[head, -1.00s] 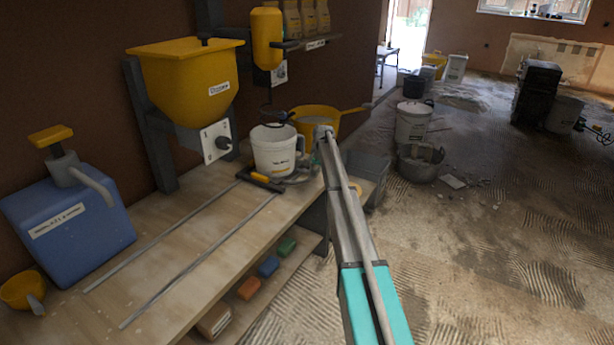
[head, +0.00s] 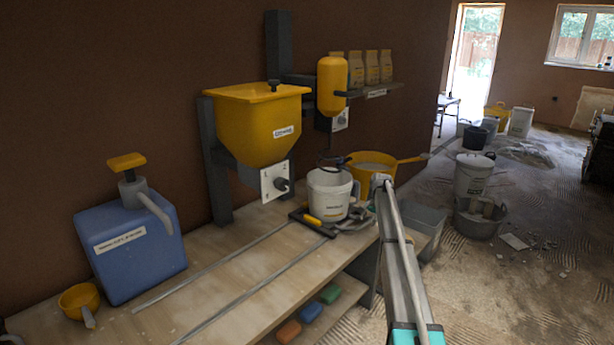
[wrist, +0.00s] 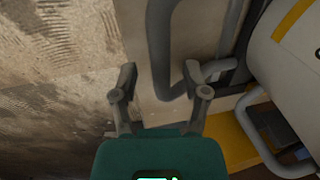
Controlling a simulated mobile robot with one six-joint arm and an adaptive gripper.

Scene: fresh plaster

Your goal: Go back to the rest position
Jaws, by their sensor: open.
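In the head view my arm reaches up from the lower right. Its end (head: 381,182) is just right of the white bucket (head: 329,197) on the bench; the fingers are too small to make out there. In the wrist view a grey curved bar (wrist: 160,45) passes close to the right finger. I cannot tell whether they touch. A white container with a handle (wrist: 292,45) fills the right side.
The wooden bench (head: 215,290) holds a blue pump container (head: 130,250), a yellow scoop (head: 78,298) and two metal rails. A yellow hopper (head: 255,125) is above it. A yellow pan (head: 372,165) stands behind my arm's end.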

